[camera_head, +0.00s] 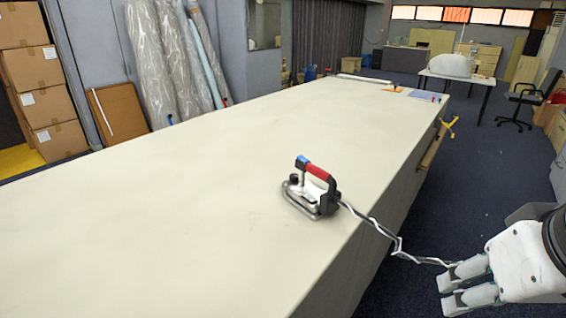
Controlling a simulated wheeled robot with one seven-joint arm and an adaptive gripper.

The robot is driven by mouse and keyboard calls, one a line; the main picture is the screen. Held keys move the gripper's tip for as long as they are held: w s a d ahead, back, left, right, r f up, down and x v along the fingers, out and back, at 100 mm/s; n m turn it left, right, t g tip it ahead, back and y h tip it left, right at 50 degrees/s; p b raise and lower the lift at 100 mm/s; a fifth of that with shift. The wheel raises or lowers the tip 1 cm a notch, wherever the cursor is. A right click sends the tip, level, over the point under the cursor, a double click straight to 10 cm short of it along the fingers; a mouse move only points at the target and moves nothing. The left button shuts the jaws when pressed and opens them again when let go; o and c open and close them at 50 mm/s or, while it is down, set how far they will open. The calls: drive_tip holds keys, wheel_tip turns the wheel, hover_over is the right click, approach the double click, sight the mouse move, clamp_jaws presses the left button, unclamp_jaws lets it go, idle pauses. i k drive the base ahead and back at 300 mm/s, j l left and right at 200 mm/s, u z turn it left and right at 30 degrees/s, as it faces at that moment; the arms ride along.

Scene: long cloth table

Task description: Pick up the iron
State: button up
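The iron (314,195) stands on the pale cloth-covered table (190,200), near its right edge. It has a red and blue handle on top, a dark body and a metal base or stand. A pale twisted cord (385,235) runs from it over the table edge toward the lower right. My gripper (446,287) is at the lower right, past the table edge and apart from the iron. Its fingers are spread with a gap between them, and nothing shows between them. The cord's far end passes by or behind the upper finger; I cannot tell whether they touch.
Most of the tabletop is clear. Small items (425,95) lie at its far end. Cardboard boxes (45,85) and wrapped rolls (165,60) stand behind it at the left. An office chair (520,97) and a white table (485,80) stand at the far right. Dark floor lies right of the table.

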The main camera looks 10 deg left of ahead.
sight(310, 199)
drive_tip(key=u, duration=0.35)
drive_tip(key=i+l+u, duration=0.35)
drive_tip(key=l, duration=0.3)
drive_tip(key=i+l+u, duration=0.15)
drive_tip(key=l, duration=0.25)
drive_tip(key=i+l+u, duration=0.15)
drive_tip(key=l, duration=0.25)
drive_tip(key=i+l+u, duration=0.2)
drive_tip(key=l, duration=0.2)
drive_tip(key=l+u, duration=0.15)
drive_tip(key=l, duration=0.25)
